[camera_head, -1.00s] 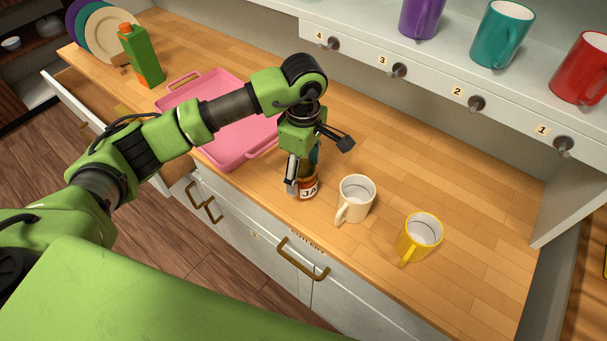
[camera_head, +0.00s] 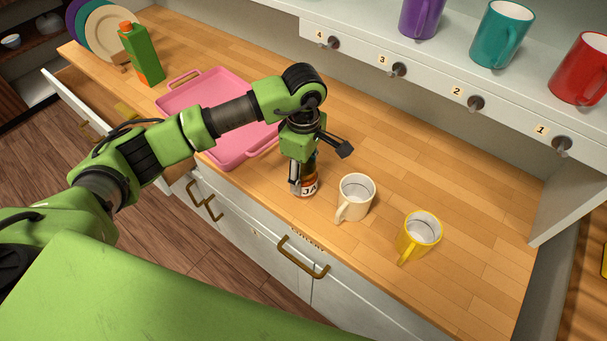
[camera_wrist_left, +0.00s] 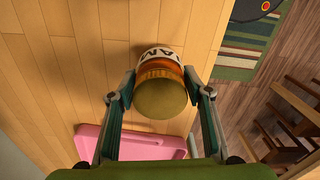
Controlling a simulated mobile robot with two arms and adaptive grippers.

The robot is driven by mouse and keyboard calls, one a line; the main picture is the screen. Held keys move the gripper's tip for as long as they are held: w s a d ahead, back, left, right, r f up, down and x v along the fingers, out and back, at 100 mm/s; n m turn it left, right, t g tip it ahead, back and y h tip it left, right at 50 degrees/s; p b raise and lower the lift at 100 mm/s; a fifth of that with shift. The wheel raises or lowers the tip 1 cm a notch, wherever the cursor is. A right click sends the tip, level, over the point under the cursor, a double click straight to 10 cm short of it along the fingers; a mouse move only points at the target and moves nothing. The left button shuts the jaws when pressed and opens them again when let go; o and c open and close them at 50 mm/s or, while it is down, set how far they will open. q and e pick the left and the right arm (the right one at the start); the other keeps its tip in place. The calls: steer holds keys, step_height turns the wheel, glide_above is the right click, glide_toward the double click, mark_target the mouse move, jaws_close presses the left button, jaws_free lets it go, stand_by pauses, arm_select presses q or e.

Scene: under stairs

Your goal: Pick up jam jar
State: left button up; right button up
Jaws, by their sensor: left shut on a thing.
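The jam jar (camera_head: 309,186) stands upright at the front of the wooden counter, with a white label and orange-brown contents. In the left wrist view the jar (camera_wrist_left: 160,72) shows its olive-gold lid between the two fingers. My left gripper (camera_head: 304,182) reaches down over the jar from above and is shut on it. In the left wrist view my left gripper (camera_wrist_left: 160,100) has one finger along each side of the jar. The upper part of the jar is hidden by the gripper in the head view. My right gripper is not in view.
A cream mug (camera_head: 356,197) stands close to the right of the jar, and a yellow mug (camera_head: 420,237) farther right. A pink tray (camera_head: 232,153) lies to the left. A green carton (camera_head: 143,58) stands at the back left. The counter's right side is clear.

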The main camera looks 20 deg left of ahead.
arm_select(q)
steer(key=shift+w+r+b, duration=0.1)
steer(key=shift+r+b, duration=0.35)
steer(key=shift+r, duration=0.15)
steer(key=s+a+r+b, duration=0.3)
steer(key=s+r+b, duration=0.2)
steer(key=s+r, duration=0.6)
steer(key=s, duration=0.2)
steer(key=shift+s+a+r, duration=0.35)
steer(key=shift+a, duration=0.05)
